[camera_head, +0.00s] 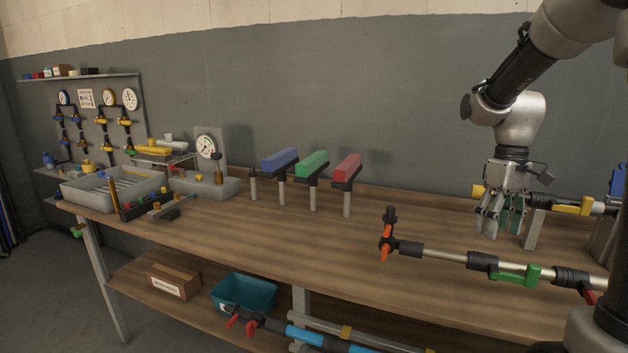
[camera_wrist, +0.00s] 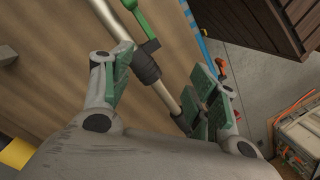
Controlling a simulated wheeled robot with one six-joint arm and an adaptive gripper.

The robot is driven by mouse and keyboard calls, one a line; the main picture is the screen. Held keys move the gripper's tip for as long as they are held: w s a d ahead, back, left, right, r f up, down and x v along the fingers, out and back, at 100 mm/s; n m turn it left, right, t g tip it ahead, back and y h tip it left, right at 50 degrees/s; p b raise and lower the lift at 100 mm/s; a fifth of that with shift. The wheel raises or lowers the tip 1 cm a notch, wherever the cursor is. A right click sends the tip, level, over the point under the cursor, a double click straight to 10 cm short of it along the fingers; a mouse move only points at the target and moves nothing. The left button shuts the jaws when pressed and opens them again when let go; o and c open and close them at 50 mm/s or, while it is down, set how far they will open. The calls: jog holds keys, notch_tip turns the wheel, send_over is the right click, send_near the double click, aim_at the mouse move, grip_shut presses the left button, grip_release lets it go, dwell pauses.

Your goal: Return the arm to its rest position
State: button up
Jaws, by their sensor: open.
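My gripper (camera_head: 503,222) hangs pointing down over the right part of the wooden workbench (camera_head: 330,232). Its fingers have green pads, are spread apart and hold nothing. In the wrist view, the open fingers (camera_wrist: 160,92) show with bench top and a metal pipe (camera_wrist: 162,92) below and between them. The pipe assembly (camera_head: 445,256) lies along the bench's front, with a green-handled valve (camera_head: 515,274) and an orange-handled fitting (camera_head: 386,243). I cannot tell the exact height of the gripper above the pipe.
Blue (camera_head: 280,160), green (camera_head: 312,164) and red (camera_head: 347,168) blocks stand on posts mid-bench. A grey tray (camera_head: 90,197) and a gauge unit (camera_head: 207,148) are at the left. A yellow-handled pipe (camera_head: 572,207) is behind my gripper. A teal bin (camera_head: 243,293) sits on the lower shelf.

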jog(key=s+a+r+m+t, duration=0.2)
jog(key=s+r+t, duration=0.1)
jog(key=s, duration=0.5)
jog(key=s+a+r+m+t, duration=0.1)
jog(key=s+r+t, duration=0.2)
jog(key=s, duration=0.6)
jog(key=shift+s+a+r+m+h, duration=0.15)
jog(key=shift+a+r+m+h, duration=0.15)
jog(key=shift+a+m, duration=0.1)
dwell(0.8)
